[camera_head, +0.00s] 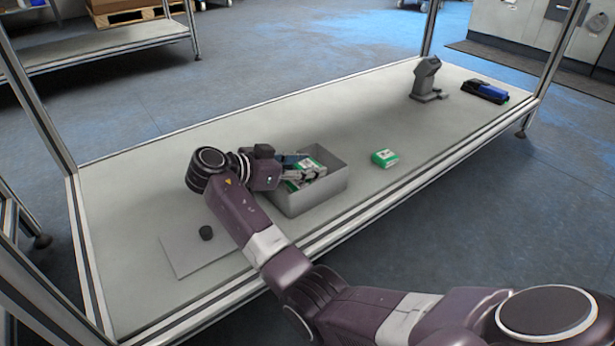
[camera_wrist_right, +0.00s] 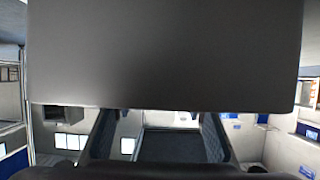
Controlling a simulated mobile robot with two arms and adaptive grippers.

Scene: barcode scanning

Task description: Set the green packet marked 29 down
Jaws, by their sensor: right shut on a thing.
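My right gripper (camera_head: 298,178) reaches in from the left over the open grey bin (camera_head: 322,194). It is shut on a green and white packet (camera_head: 313,164) at the bin, partly covered by the fingers. I cannot read a number on it, nor tell whether it touches the bin's contents. In the right wrist view a large dark surface fills the top, and the dark fingers (camera_wrist_right: 158,145) show below it. Another green packet (camera_head: 384,158) with a white label lies on the table, right of the bin. My left gripper is not in view.
The long grey table (camera_head: 240,135) has free room behind and right of the bin. A grey stand (camera_head: 427,80) and a blue and black device (camera_head: 486,91) are at the far right end. A small black round thing (camera_head: 206,233) sits on a flat grey plate (camera_head: 190,254) at left.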

